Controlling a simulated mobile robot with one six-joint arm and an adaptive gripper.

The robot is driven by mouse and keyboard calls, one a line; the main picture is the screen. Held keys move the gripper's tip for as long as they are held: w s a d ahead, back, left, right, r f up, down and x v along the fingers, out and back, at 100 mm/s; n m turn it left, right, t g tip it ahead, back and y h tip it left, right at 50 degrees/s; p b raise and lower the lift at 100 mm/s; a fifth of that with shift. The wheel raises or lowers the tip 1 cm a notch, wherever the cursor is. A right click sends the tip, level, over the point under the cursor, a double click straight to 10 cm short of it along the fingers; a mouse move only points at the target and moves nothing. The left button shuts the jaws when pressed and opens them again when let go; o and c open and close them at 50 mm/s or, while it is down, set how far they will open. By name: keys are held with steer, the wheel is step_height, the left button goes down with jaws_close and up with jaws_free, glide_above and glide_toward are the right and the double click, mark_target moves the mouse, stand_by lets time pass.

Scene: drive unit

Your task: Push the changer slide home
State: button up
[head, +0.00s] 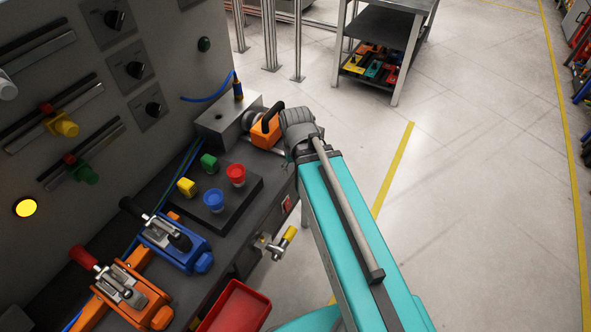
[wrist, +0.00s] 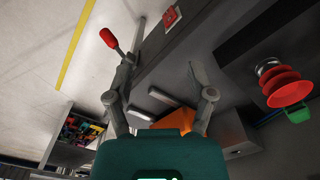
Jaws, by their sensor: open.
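In the head view an orange block with a black handle (head: 266,125), which looks like the changer slide, sits against a grey housing (head: 225,120) at the bench's far end. The orange block also shows in the wrist view (wrist: 178,121), partly hidden behind my gripper body and right finger. Two short grey bars lie beside it. I cannot tell whether a finger touches the block.
A dark plate (head: 240,198) holds yellow and green blocks and red and blue cups. Blue (head: 172,240) and orange (head: 130,292) clamps stand nearer. A yellow-handled valve (head: 277,243) juts from the bench front. A red-knobbed lever (wrist: 109,38) shows near my left finger.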

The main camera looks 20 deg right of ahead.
step_height(320, 180, up, 16)
steer(key=m+t+y+p, duration=0.2)
steer(key=m+p, duration=0.7)
steer(key=p, duration=0.6)
glide_above(272, 110)
steer(key=s+d, duration=0.2)
steer(key=shift+f, duration=0.2)
steer(key=shift+f, duration=0.2)
steer(key=b+x, duration=1.3)
steer(key=shift+s+d+f, duration=0.15)
steer(key=shift+s+f, duration=0.05)
steer(key=shift+f, duration=0.05)
jaws_close()
